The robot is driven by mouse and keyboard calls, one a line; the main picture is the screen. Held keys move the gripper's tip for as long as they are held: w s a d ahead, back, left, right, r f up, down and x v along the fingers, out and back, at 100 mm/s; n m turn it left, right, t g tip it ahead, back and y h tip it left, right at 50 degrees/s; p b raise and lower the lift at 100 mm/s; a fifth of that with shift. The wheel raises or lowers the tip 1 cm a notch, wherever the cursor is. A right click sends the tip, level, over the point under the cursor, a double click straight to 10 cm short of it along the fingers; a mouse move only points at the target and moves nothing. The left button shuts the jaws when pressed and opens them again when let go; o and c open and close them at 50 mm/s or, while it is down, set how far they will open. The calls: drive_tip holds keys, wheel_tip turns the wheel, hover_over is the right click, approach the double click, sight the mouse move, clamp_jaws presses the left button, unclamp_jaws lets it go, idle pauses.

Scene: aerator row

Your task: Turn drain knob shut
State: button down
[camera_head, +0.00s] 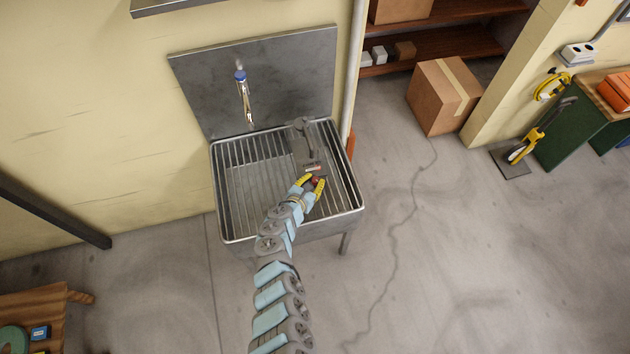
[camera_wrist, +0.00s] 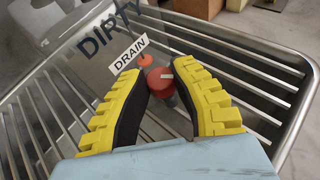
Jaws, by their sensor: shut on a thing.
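The red drain knob (camera_wrist: 160,82) shows in the wrist view between the tips of my two yellow-padded fingers, with a pale line across its top. A white tag reading DRAIN (camera_wrist: 128,54) stands just behind it, beside a smaller red part (camera_wrist: 145,60). My gripper (camera_head: 313,181) is shut on the knob above the right side of the sink. In the head view the knob (camera_head: 316,181) is a small red patch, partly hidden by the fingers. The fingers hide part of the knob's sides.
The metal sink (camera_head: 222,205) has a slatted basin and a raised rim around my gripper. A grey fixture (camera_head: 301,138) stands just behind the knob. A tap (camera_head: 244,98) hangs on the back panel. A cardboard box (camera_head: 441,98) sits on the floor to the right.

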drive_tip(key=shift+w+a+f+m+g+h+b, duration=0.15)
drive_tip(key=shift+m+g+h+b, duration=0.4)
drive_tip(key=shift+m+h+b, duration=0.35)
drive_tip(key=shift+s+f+m+g+h+b, duration=0.1)
drive_tip(key=shift+m+g+h+b, duration=0.55)
drive_tip(key=shift+b, duration=0.3)
drive_tip(key=shift+m+b, duration=0.25)
drive_tip(key=shift+b, duration=0.05)
drive_tip(key=shift+r+m+g+h+b, duration=0.2)
drive_tip(key=shift+m+g+h+b, duration=0.55)
drive_tip(key=shift+b, duration=0.1)
drive_tip(key=c, duration=0.8)
unclamp_jaws()
drive_tip(key=shift+r+n+t+p, duration=0.15)
drive_tip(key=shift+n+t+p, duration=0.35)
drive_tip(key=shift+p, duration=0.3)
drive_tip(key=shift+d+n+t+y+p, duration=0.2)
drive_tip(key=shift+n+t+y+p, duration=0.85)
drive_tip(key=shift+n+y+p, duration=0.65)
